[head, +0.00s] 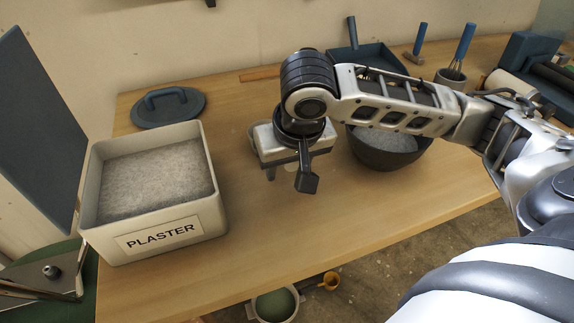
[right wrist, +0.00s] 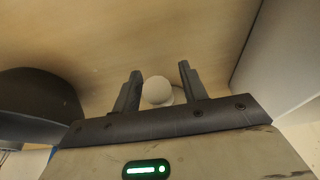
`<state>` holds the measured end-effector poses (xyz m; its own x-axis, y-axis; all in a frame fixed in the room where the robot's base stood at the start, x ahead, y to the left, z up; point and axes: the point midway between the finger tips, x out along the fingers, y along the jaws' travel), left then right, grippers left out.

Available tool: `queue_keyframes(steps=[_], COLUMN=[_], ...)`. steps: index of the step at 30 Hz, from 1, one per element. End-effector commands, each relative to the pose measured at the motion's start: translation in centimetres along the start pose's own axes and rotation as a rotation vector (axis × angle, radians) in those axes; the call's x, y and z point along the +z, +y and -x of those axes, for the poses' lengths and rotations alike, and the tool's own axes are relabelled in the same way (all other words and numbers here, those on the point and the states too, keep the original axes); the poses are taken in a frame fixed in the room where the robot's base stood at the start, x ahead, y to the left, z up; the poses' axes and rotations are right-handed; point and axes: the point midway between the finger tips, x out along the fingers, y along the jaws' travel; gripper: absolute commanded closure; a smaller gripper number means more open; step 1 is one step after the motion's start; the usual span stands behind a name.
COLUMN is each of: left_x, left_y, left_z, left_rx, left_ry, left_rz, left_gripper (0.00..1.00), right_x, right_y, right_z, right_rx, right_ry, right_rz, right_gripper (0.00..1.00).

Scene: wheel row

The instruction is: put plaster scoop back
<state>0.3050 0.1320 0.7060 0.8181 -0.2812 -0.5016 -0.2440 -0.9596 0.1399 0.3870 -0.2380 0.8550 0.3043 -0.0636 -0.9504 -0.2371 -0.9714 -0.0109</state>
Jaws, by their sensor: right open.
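The cream plaster bin (head: 210,215), labelled PLASTER, stands open on the left of the table and is nearly full of grey plaster (head: 155,180). My right gripper (head: 288,180) points down between the bin and a dark bowl (head: 375,160). In the right wrist view its two fingers (right wrist: 158,78) are apart, with a pale round thing (right wrist: 156,91) between them. This may be part of the plaster scoop, but its shape is mostly hidden. A greyish rounded edge (head: 254,134) shows behind the gripper in the head view. I cannot tell whether the fingers touch anything. My left gripper is out of view.
A dark lid with a handle (head: 168,108) lies behind the bin. The bowl holds grey material. The front middle of the table is clear.

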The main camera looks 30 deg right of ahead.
Motion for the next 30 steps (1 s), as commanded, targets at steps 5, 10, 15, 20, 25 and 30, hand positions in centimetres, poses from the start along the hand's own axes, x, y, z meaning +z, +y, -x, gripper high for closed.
queue_keyframes(steps=[5,10,15,20,25,30], left_x=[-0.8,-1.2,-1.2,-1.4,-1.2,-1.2], left_y=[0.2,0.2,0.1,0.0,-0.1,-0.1], left_z=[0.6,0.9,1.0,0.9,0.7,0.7], left_rx=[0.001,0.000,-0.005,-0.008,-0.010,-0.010], left_ry=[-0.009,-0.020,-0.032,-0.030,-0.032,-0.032], left_rz=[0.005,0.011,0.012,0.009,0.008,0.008], left_gripper=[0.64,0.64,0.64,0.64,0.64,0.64], right_x=[-0.2,-0.2,-0.2,-0.1,0.0,0.0], right_y=[-0.1,-0.1,-0.1,-0.1,0.0,0.0], right_z=[4.0,7.7,10.2,11.2,11.2,11.2], right_rx=[-0.003,-0.004,-0.003,-0.002,-0.001,-0.001], right_ry=[0.005,0.005,0.003,0.003,0.002,0.002], right_rz=[0.001,0.000,0.000,-0.001,-0.001,-0.001], right_gripper=[0.57,0.57,0.57,0.57,0.57,0.57])
